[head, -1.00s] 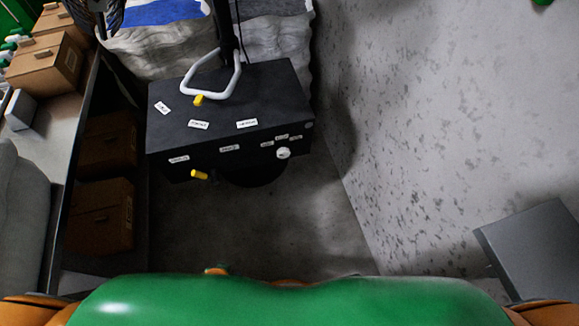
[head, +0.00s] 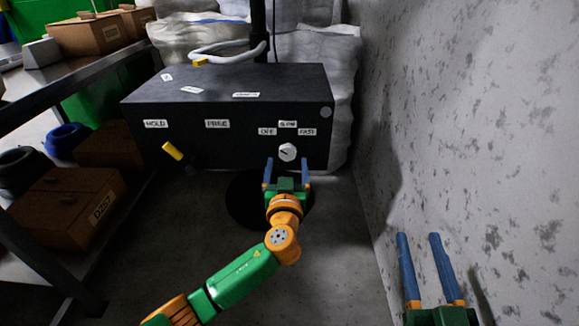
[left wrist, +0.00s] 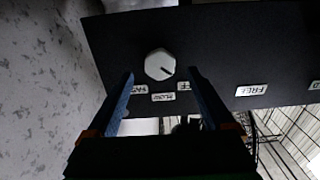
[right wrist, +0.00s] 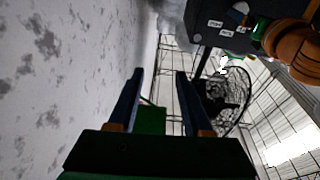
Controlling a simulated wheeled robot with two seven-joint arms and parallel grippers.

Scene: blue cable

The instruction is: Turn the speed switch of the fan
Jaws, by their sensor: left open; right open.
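The fan's speed switch is a white round knob (head: 287,152) on the front face of a black box (head: 230,95). Labels for off, slow and fast sit around it. In the left wrist view the picture is upside down, and the knob (left wrist: 159,65) has a dark pointer line towards the off label (left wrist: 188,85). My left gripper (head: 287,163) is open, with its fingers on either side of the knob in the head view; contact cannot be told. My right gripper (head: 419,238) is open and empty, low on the right, away from the box.
A yellow handle (head: 173,151) sticks out of the box front at left. A shelf with cardboard boxes (head: 70,205) stands at left. A grey wall (head: 480,120) bounds the right side, near my right gripper.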

